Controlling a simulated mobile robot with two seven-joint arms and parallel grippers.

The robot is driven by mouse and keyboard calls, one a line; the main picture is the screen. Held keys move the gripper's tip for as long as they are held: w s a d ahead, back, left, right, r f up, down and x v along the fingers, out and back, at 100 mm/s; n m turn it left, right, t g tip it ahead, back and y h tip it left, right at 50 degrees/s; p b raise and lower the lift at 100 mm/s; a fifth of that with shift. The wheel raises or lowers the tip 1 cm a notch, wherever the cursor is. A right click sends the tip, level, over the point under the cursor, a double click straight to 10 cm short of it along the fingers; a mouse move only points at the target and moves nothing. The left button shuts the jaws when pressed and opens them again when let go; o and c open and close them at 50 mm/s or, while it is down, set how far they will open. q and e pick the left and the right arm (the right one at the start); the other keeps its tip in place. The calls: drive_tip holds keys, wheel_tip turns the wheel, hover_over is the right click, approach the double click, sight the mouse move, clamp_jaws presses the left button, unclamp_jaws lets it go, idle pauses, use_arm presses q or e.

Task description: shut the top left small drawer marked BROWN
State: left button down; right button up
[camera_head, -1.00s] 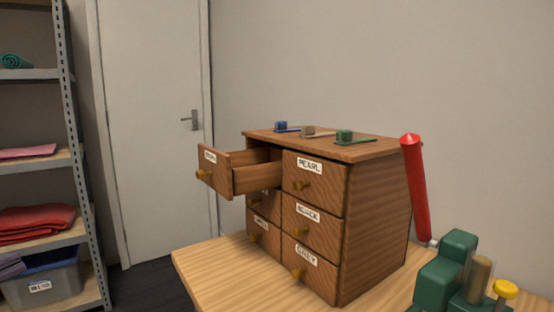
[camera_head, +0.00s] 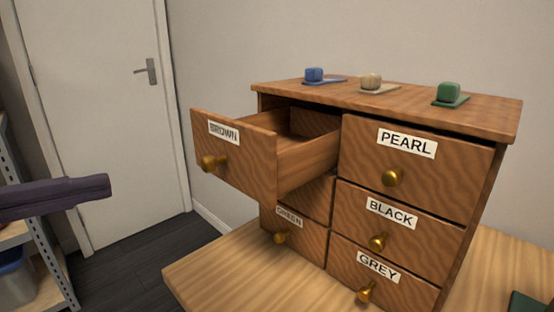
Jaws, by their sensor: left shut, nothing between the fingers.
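The top left small drawer marked BROWN (camera_head: 235,160) is pulled well out of the wooden cabinet (camera_head: 490,185). Its brass knob (camera_head: 213,163) is on the front panel, and its inside shows as an open gap behind the front. My left gripper (camera_head: 105,186), dark purple, reaches in from the left edge. It is shut and empty, to the left of the drawer front and apart from it in the picture. My right gripper is not in view.
The PEARL (camera_head: 408,165), BLACK (camera_head: 400,215), GREY (camera_head: 375,275) and GREEN (camera_head: 295,230) drawers are shut. Small blue (camera_head: 314,75), beige (camera_head: 370,82) and green (camera_head: 447,93) items stand on top. The wooden table (camera_head: 225,275) has bare room at front left. A shelf (camera_head: 45,280) stands at far left.

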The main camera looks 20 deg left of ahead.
sight(203, 166)
use_arm(q)
drive_tip(key=x, duration=0.9)
drive_tip(key=shift+w+d, duration=0.15)
drive_tip(key=shift+w, duration=0.1)
drive_tip(key=shift+w+d, duration=0.2)
drive_tip(key=shift+w, duration=0.25)
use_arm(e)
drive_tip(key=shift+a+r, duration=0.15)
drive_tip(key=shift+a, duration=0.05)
